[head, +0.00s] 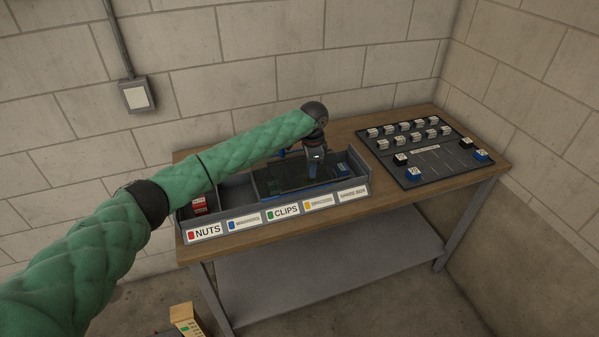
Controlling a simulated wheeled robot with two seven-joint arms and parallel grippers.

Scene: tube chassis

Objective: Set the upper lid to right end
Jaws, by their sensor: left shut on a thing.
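A grey parts tray (184,238) with several labelled compartments stands on the workbench. A dark see-through lid (285,177) covers its middle and right part, with blue showing along its edges. I cannot clearly tell the upper lid from any lid below it. My left gripper (314,159) reaches down over the right part of the lid and is shut on it; the exact grip point is small and dark. The left end of the tray is uncovered, with red parts (199,205) in the nuts compartment. My right gripper is not in view.
The wooden bench (240,242) has a grey lower shelf (330,265). A dark board (440,160) with several white-topped blocks lies right of the tray. A wall box (136,95) hangs behind. A tan box (186,320) stands low in front. My left arm crosses above the tray's left part.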

